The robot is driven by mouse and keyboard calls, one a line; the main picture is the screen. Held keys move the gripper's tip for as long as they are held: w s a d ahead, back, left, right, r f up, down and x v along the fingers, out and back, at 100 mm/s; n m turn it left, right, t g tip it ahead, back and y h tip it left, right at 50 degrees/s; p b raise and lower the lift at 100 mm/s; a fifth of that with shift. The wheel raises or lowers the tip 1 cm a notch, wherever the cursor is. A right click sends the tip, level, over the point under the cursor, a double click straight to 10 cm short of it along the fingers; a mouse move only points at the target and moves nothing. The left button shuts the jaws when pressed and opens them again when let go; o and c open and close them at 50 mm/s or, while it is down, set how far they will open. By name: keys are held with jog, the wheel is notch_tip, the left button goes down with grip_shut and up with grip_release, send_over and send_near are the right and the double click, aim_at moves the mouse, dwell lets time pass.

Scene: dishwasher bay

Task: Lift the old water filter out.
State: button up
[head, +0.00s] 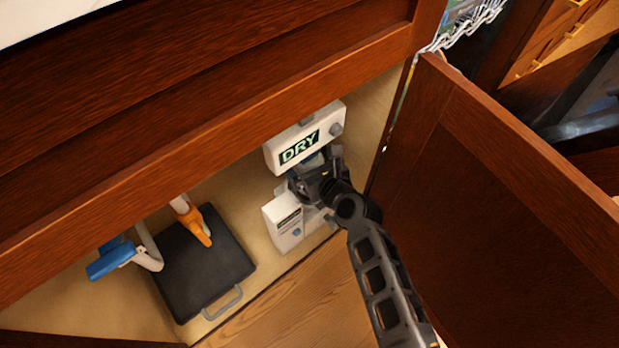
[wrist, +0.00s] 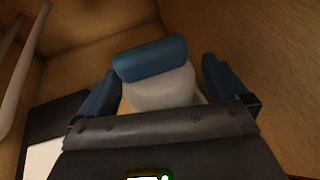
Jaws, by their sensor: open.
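In the wrist view, a white rounded body (wrist: 160,91) with a blue bar-like top (wrist: 150,59) stands between the two blue fingers of my gripper (wrist: 160,68); it looks like the water filter. The fingers are apart, one on each side, with a visible gap on the right; contact on the left is unclear. In the head view, my gripper (head: 314,170) reaches into the cabinet just below a white unit (head: 302,141) marked "DRY". My gripper and arm hide most of the filter there.
A white box (head: 284,222) with a label stands just left of my gripper. A black tray (head: 205,268) lies further left, near pipes with an orange lever (head: 196,225) and a blue lever (head: 110,260). The open cabinet door (head: 500,200) is close on the right; the cabinet frame crosses above.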

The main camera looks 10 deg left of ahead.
jog(key=c, duration=1.7)
jog(key=shift+r, duration=0.1)
jog(key=shift+c, duration=0.6)
jog(key=shift+r, duration=0.1)
